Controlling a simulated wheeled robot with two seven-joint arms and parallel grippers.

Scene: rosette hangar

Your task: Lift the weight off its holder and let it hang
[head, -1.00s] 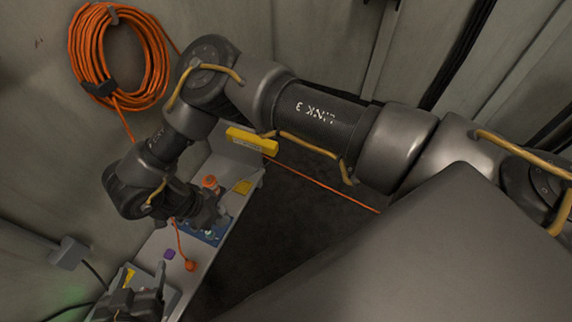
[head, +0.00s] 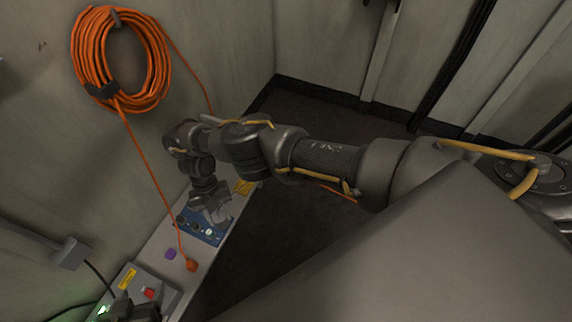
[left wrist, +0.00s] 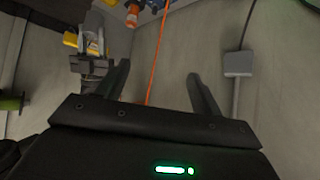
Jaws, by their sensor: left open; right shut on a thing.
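The weight and its holder cannot be told apart with certainty. A blue panel (head: 188,229) with round fittings lies on the pale bench below my right gripper (head: 215,210). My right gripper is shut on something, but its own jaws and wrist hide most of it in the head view. An orange knob (head: 191,265) sits on the bench at the lower end of an orange cord (head: 152,178). My left gripper (head: 137,302) is low at the left of the head view. Its open, empty fingers (left wrist: 160,70) show in the left wrist view, with the cord beyond them.
A coil of orange cable (head: 75,45) hangs on the left wall. A grey box (head: 170,293) with a red switch stands beside my left gripper. A small purple piece (head: 170,254) and a yellow piece (head: 243,187) lie on the bench. The dark floor to the right is clear.

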